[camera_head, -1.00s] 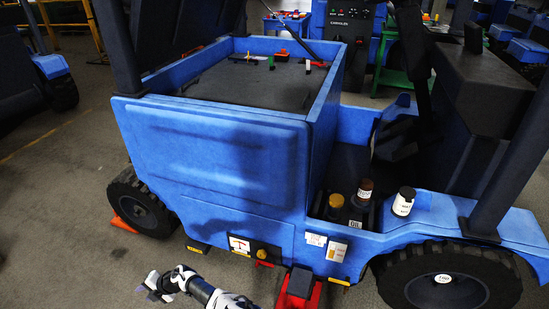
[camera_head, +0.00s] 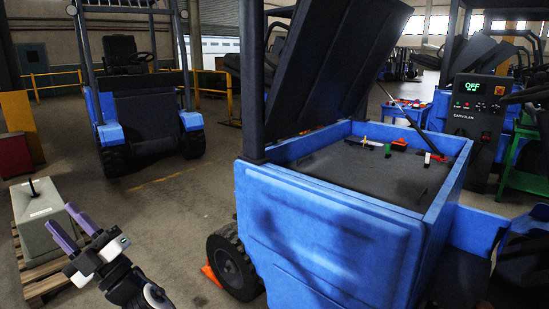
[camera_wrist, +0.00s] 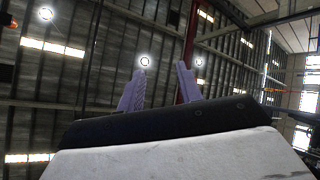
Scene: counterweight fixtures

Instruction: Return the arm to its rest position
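My arm reaches up from the bottom left of the head view. My gripper (camera_head: 62,217) has two purple fingers standing apart with nothing between them. It is to the left of the blue forklift (camera_head: 320,235), clear of it. In the picture its fingers overlap a grey block (camera_head: 38,213), and I cannot tell the distance between them. In the wrist view my gripper (camera_wrist: 161,68) is open and empty, with the ceiling behind its fingers.
The grey block sits on a wooden pallet (camera_head: 38,283). An orange wedge (camera_head: 210,274) lies by the blue forklift's wheel. Another forklift (camera_head: 140,115) stands behind. A dark control panel (camera_head: 475,125) reading OFF is at the right. Open floor lies between the pallet and the blue forklift.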

